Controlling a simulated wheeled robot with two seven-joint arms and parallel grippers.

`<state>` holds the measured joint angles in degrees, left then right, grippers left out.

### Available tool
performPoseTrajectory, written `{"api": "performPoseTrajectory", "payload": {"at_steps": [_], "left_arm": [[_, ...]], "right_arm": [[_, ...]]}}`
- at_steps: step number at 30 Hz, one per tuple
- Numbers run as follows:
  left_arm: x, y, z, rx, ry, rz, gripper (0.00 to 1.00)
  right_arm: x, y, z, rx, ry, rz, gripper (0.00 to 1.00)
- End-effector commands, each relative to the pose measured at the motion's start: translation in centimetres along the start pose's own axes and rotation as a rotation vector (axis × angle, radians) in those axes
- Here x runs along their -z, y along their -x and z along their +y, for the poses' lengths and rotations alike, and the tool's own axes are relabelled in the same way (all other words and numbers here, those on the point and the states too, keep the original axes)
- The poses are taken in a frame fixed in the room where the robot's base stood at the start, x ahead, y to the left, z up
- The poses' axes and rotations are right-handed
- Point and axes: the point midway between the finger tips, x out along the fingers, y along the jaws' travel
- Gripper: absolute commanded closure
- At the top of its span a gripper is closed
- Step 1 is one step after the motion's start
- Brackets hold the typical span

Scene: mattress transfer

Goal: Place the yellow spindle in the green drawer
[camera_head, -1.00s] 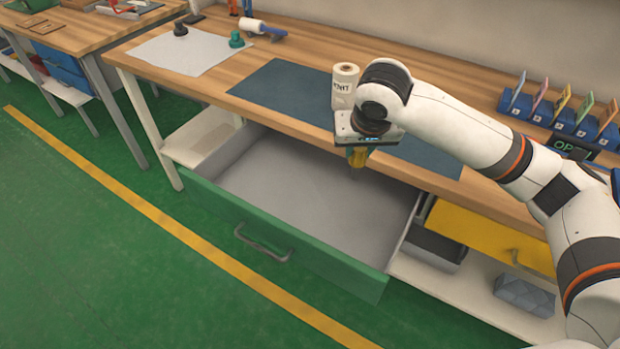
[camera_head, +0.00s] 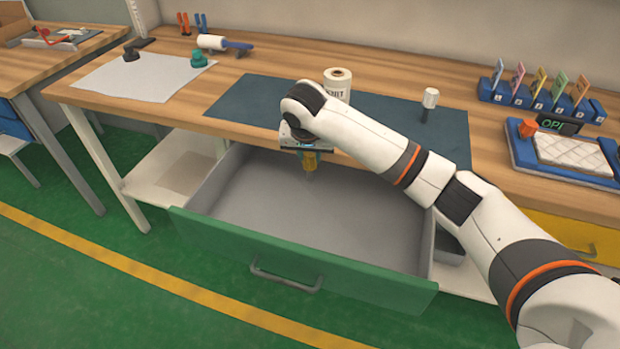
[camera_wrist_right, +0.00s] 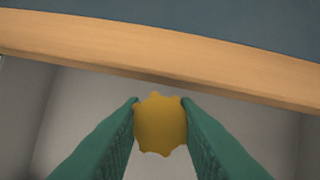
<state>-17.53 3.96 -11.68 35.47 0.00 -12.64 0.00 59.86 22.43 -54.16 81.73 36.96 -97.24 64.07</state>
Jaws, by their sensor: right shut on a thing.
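The yellow spindle (camera_wrist_right: 160,124) is held between the two green fingers of my right gripper (camera_wrist_right: 160,112) in the right wrist view. In the head view my right gripper (camera_head: 309,164) points down with the spindle's yellow part (camera_head: 310,160) below it, just in front of the table edge. The green drawer (camera_head: 215,244) is pulled open, and its grey inside (camera_head: 330,215) looks empty. The spindle hangs over the back part of the drawer; its exact height above the floor of the drawer is hard to tell. My left gripper is not in view.
The wooden tabletop (camera_head: 400,90) overhangs the drawer's back. On it are a blue mat (camera_head: 245,95), a labelled white roll (camera_head: 338,84), a white-headed tool (camera_head: 430,98) and a blue tray with a white pad (camera_head: 575,153). A yellow drawer (camera_head: 570,236) is at right.

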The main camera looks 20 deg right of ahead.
Motion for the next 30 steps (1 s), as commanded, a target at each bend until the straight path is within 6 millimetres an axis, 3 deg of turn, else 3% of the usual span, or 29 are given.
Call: {"api": "performPoseTrajectory", "payload": {"at_steps": [16,29,30], "left_arm": [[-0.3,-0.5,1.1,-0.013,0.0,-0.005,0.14],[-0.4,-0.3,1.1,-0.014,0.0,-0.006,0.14],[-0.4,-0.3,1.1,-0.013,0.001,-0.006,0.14]], "right_arm": [[2.6,-6.5,-0.1,0.001,-0.001,-0.001,0.99],[2.9,-7.0,0.0,-0.001,-0.001,-0.002,0.99],[2.9,-7.1,0.0,-0.001,-0.001,-0.002,0.69]]}}
